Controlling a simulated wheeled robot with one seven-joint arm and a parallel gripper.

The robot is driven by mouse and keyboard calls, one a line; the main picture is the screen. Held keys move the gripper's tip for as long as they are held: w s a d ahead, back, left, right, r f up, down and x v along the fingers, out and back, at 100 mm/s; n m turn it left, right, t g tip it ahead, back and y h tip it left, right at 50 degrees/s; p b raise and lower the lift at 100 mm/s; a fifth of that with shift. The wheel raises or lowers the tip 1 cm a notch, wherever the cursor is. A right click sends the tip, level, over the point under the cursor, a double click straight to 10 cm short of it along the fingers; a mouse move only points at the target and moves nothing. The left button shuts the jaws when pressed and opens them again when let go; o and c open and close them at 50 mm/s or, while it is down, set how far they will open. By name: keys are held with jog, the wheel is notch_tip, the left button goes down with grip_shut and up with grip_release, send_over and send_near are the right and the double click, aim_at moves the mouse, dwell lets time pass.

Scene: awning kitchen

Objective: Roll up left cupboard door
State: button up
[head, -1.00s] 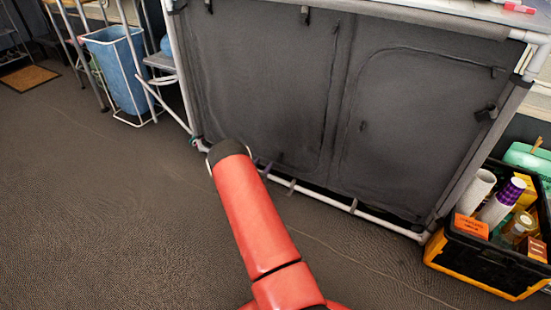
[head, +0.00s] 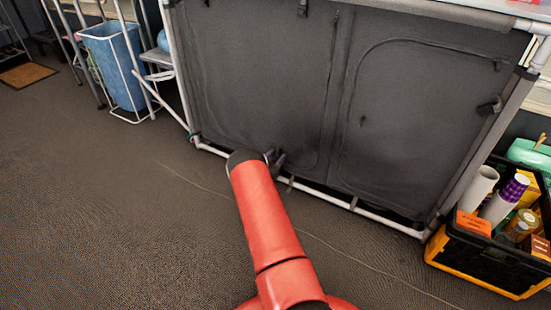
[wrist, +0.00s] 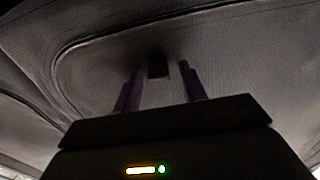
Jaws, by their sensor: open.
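The left cupboard door (head: 260,80) is a dark grey fabric panel, hanging flat and closed on the cupboard front. A curved seam shows on fabric in the wrist view (wrist: 110,50). My gripper (head: 275,158) is low in front of this door, near its bottom edge and right of its middle; the arm hides part of it. In the wrist view the purple fingers (wrist: 160,88) are apart, with a small dark tab (wrist: 158,66) on the fabric showing between their tips. I cannot tell whether the fingers touch the fabric.
The right door (head: 415,115) is also closed. A white frame tube (head: 330,198) runs under the doors. A black and yellow crate (head: 470,262) with bottles and boxes stands at the right. A blue bin (head: 113,65) stands at the left. Floor in front is clear.

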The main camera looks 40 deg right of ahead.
grip_shut()
